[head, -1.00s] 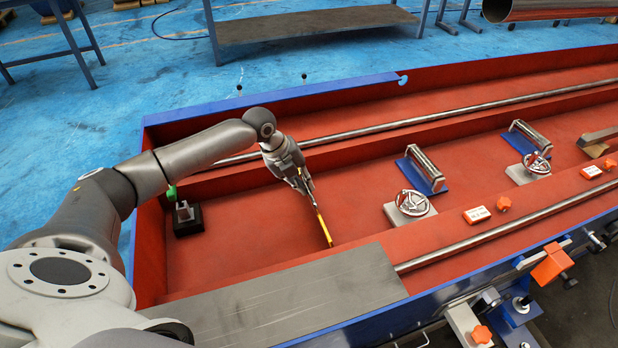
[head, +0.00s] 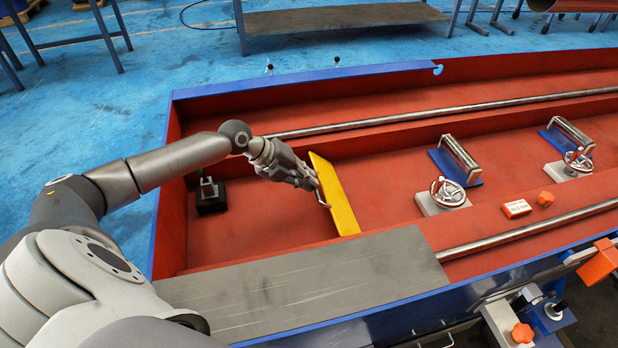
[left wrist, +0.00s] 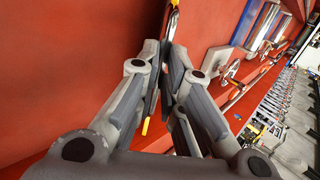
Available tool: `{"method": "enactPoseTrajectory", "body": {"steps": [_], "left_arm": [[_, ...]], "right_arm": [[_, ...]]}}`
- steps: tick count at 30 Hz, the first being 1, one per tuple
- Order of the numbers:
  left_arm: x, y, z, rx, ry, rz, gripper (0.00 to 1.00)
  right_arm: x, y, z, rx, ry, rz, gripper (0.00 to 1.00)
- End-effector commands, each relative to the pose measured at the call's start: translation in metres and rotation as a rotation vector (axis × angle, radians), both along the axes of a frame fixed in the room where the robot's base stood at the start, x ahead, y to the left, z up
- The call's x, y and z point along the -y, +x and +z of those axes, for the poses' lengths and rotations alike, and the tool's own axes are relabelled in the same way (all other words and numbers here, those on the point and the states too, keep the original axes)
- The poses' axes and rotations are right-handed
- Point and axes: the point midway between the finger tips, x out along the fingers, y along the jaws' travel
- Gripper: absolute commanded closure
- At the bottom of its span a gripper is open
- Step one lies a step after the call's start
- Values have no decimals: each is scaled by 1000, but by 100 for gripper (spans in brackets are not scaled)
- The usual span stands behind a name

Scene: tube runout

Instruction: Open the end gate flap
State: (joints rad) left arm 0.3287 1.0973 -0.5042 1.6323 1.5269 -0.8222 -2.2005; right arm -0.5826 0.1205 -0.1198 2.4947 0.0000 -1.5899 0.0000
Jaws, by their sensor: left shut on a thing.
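The end gate flap is a yellow plate (head: 338,200) in the red trough in the head view. Its broad face shows, and it is tilted. My left gripper (head: 316,184) is at the flap's left side, shut on a small metal handle (head: 324,204) there. In the left wrist view the two fingers of my left gripper (left wrist: 166,75) close together on a thin part that they mostly hide. Only small yellow bits of the flap (left wrist: 145,126) show there. My right gripper is in neither view.
A grey metal plate (head: 310,287) covers the trough's near left part. A small black block (head: 210,197) stands at the left end. Rollers with handwheels (head: 448,192) stand to the right of the flap. A long steel rail (head: 420,117) runs along the back. The blue-edged trough wall (head: 300,80) surrounds this.

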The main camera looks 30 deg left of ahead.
Motion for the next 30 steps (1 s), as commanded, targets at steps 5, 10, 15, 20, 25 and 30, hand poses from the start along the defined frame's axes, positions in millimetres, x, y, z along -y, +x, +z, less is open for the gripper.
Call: {"method": "enactPoseTrajectory", "body": {"steps": [5, 10, 15, 20, 25, 30], "left_arm": [[-3, -5, -17, -3, -1, 0, 100], [-3, -5, -17, -1, -2, -1, 92], [-2, -5, -17, 0, -3, -1, 71], [-2, -5, -17, -1, -5, -1, 68], [-2, -5, -17, -2, -4, -1, 68], [-9, -12, -16, -4, -2, 0, 68]], "right_arm": [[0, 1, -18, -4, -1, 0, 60], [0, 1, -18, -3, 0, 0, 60], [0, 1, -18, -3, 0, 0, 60], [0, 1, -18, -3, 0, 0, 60], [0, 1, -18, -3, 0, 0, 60], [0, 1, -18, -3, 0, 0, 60]]}}
